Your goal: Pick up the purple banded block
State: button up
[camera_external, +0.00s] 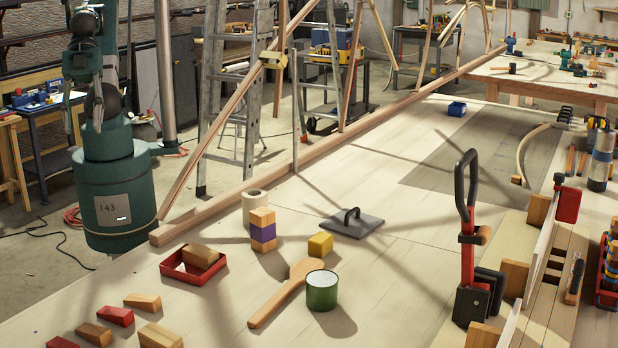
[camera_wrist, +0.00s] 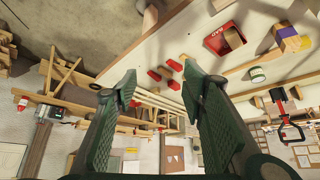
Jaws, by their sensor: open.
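The purple banded block (camera_external: 263,231) stands upright on the pale table in the external view, wood-coloured above and below its purple band. In the wrist view the purple banded block (camera_wrist: 287,32) shows near the upper right edge. My gripper (camera_wrist: 160,84) is open, its two green fingers spread wide with nothing between them. It is well away from the block.
A long wooden beam (camera_external: 225,209) edges the table.

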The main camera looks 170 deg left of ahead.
jog(key=shift+o, duration=1)
jog(key=w+a+f+n+g+y, duration=0.1)
jog(key=w+a+n+g, duration=0.2)
jog(key=w+a+n, duration=0.7)
jog(key=n+g+b, duration=0.1)
jog(key=n+g, duration=0.2)
jog(key=n, duration=0.6)
send_over(260, 212)
jog(key=w+d, duration=0.1)
jog(key=d, duration=1.1)
notch_tip(260, 212, down, 12)
jog(key=a+f+n, duration=0.1)
jog(key=a+f, duration=0.2)
jog(key=a+f+n, duration=0.2)
jog(key=a+f, duration=0.1)
jog(key=a, duration=0.1)
jog(key=a+f+n+g, duration=0.1)
jog(key=a+f, duration=0.2)
jog(key=a, duration=0.1)
jog(key=shift+s+n+h, duration=0.35)
jog(key=shift+n+h, duration=0.05)
jog(key=shift+s+a+f+b, duration=0.15)
jog(key=shift+a+f+b, duration=0.15)
jog(key=shift+a+f, duration=0.15)
jog(key=shift+f, duration=0.1)
